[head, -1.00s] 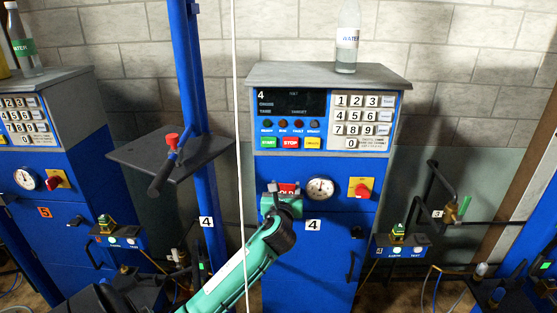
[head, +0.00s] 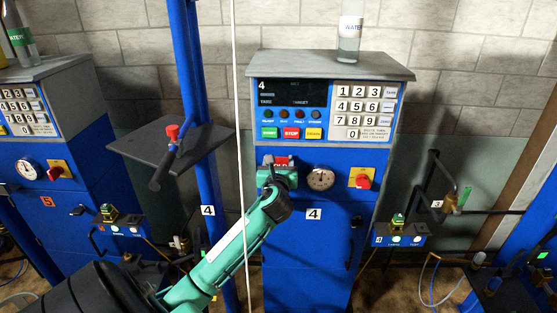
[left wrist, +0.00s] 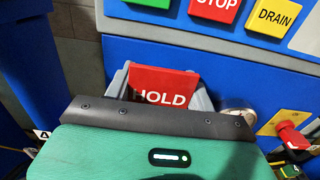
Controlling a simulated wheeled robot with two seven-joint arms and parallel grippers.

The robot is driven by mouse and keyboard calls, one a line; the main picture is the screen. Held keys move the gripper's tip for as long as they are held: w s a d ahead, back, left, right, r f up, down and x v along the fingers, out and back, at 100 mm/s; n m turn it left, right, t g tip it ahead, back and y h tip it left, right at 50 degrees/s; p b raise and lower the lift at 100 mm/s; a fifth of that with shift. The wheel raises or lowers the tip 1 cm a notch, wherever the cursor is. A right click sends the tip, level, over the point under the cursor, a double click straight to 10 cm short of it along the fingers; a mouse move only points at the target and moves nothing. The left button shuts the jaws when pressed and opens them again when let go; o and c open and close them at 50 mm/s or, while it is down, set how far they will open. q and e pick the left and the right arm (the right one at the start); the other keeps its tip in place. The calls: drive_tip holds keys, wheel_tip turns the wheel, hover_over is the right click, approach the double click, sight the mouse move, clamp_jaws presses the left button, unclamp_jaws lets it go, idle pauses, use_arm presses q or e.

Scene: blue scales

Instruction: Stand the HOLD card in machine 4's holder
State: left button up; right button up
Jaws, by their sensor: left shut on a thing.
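The red HOLD card (head: 280,161) is upright against the blue front of machine 4 (head: 309,246), left of the dial and below the button panel. My left gripper (head: 277,174) is shut on the card, from the front. In the left wrist view the card (left wrist: 162,86) stands beyond the gripper's dark lip, its lettering facing me, with its lower part hidden. Grey pieces flank the card there; I cannot tell whether they are the fingers or the holder's sides. Whether the card sits in the holder is hidden. My right gripper is out of view.
The round dial (head: 320,179) and a red knob on a yellow plate (head: 362,179) are right of the gripper. A blue post (head: 198,120) with a dark shelf (head: 165,148) stands left. A water bottle (head: 349,40) stands on the machine's top. A white cord hangs close to my left arm.

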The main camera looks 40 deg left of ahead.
use_arm(q)
wheel_tip(320, 180, down, 6)
drive_tip(key=b, duration=0.2)
drive_tip(key=shift+f+b, duration=0.15)
drive_tip(key=shift+b, duration=0.15)
idle(0.4)
drive_tip(key=shift+f, duration=0.6)
idle(0.4)
drive_tip(key=shift+f+b, duration=0.35)
drive_tip(key=o, duration=1.1)
